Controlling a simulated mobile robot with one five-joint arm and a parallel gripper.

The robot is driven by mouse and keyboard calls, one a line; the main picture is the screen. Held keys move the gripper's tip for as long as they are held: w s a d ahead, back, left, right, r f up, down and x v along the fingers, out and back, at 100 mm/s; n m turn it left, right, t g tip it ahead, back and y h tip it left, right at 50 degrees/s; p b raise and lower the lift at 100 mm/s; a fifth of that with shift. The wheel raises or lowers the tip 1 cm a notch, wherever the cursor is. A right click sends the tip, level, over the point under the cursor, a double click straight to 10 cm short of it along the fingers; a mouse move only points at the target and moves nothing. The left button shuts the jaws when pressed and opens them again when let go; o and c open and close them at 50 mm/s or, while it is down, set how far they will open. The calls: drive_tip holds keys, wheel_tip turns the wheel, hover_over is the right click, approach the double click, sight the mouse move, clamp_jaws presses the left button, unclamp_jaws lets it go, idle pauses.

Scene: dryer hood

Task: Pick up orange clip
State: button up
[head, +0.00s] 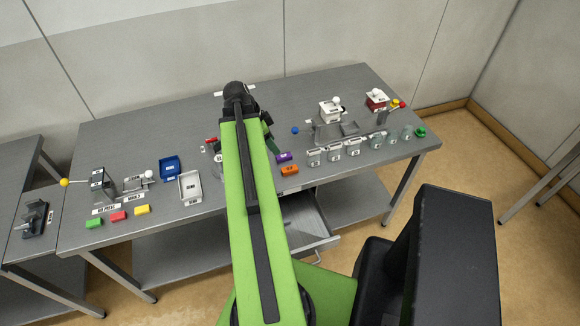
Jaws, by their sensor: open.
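The orange clip (290,170) is a small orange block with a pale label, lying near the front edge of the grey table (340,84). A purple clip-like block (284,156) lies just behind it. My green arm reaches over the table, and my gripper (270,138) shows only in part at its far end, behind and left of the orange clip. The gripper is open and apart from the orange clip. The arm hides much of the gripper and the table beneath it.
Several labelled containers (334,152) stand right of the orange clip. A white tray (190,187) and a blue tray (170,168) are to the left, with red, green and yellow blocks (142,210) beyond. An open drawer (305,222) juts out below the table's front edge.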

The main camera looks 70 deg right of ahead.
drive_tip(key=b, duration=1.1)
hover_over(289, 169)
drive_tip(key=w+a, duration=0.1)
drive_tip(key=a, duration=0.1)
drive_tip(key=f, duration=1.1)
drive_tip(key=shift+w+d+f, duration=0.2)
drive_tip(key=shift+d+f, duration=0.05)
drive_tip(key=shift+f, duration=0.1)
drive_tip(key=shift+r, duration=0.1)
drive_tip(key=b+x, duration=0.5)
drive_tip(key=shift+w+d+f, duration=0.15)
drive_tip(key=shift+w+f, duration=0.05)
drive_tip(key=shift+f, duration=0.1)
drive_tip(key=shift+r, duration=0.2)
clamp_jaws()
